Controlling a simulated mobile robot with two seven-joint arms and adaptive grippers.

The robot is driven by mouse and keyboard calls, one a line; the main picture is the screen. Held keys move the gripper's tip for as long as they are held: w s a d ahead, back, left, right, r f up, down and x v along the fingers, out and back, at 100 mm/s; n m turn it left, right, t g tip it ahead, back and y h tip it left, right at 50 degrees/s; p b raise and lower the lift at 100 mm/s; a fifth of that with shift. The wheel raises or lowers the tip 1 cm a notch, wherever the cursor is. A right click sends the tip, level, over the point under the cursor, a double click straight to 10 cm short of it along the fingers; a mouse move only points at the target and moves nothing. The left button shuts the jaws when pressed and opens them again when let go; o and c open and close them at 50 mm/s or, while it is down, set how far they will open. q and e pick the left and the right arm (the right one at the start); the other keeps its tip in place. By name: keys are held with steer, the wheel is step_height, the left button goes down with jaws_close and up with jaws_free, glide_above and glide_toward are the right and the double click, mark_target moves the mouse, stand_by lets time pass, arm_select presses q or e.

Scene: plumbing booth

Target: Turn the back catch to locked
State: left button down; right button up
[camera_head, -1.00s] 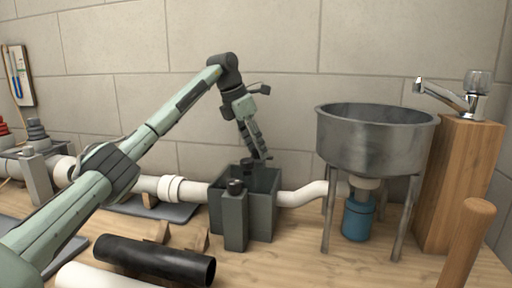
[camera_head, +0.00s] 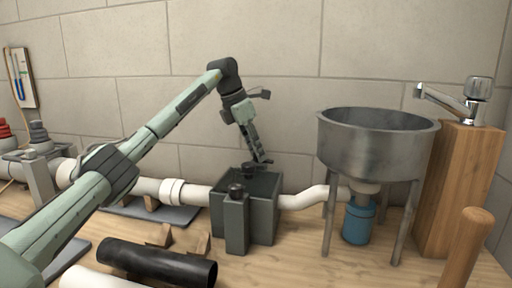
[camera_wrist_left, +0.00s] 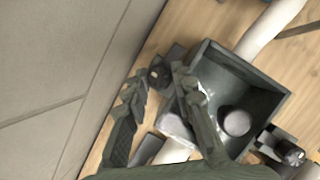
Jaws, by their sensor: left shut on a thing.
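The dark grey open-topped box (camera_head: 262,208) stands on the bench, with a post and black knob, the front catch (camera_head: 236,190), on its near side. The back catch (camera_head: 249,168) shows as a small dark piece at the box's far rim, partly hidden. My left gripper (camera_head: 263,161) reaches down from above to the far side of the box. In the left wrist view its two fingers stand either side of the back catch's dark knob (camera_wrist_left: 158,72), and the gripper is shut on it. The exact contact is hard to see. My right gripper is not in view.
A white pipe (camera_head: 300,200) runs from the box to the metal sink (camera_head: 375,145), with a blue container (camera_head: 358,220) below it. A black pipe (camera_head: 157,262) lies in front. The tiled wall stands close behind the box.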

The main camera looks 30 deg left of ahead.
arm_select(q)
steer(key=m+p, duration=0.1)
steer(key=m+h+p, duration=0.1)
steer(key=m, duration=0.1)
steer(key=shift+w+r+g, duration=0.15)
steer(key=shift+r+g, duration=0.05)
steer(key=shift+g, duration=0.1)
steer(key=shift+f+m, duration=0.1)
steer(key=shift+m, duration=0.4)
steer(key=shift+m+g+h, duration=0.3)
steer(key=shift+m, duration=0.2)
steer(key=m+g, duration=0.1)
steer(key=m, duration=0.2)
steer(key=shift+w+m, duration=0.15)
steer(key=shift+m, duration=0.25)
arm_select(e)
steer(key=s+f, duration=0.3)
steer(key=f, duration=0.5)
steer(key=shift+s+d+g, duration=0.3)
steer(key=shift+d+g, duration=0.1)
arm_select(q)
steer(key=shift+m+g+h, duration=0.3)
steer(key=shift+m+g, duration=0.1)
steer(key=shift+m, duration=0.2)
steer(key=c, duration=1.3)
jaws_free()
steer(key=shift+o, duration=0.2)
steer(key=shift+a+f+n, duration=0.1)
steer(key=shift+a+n, duration=0.05)
steer(key=shift+n, duration=0.15)
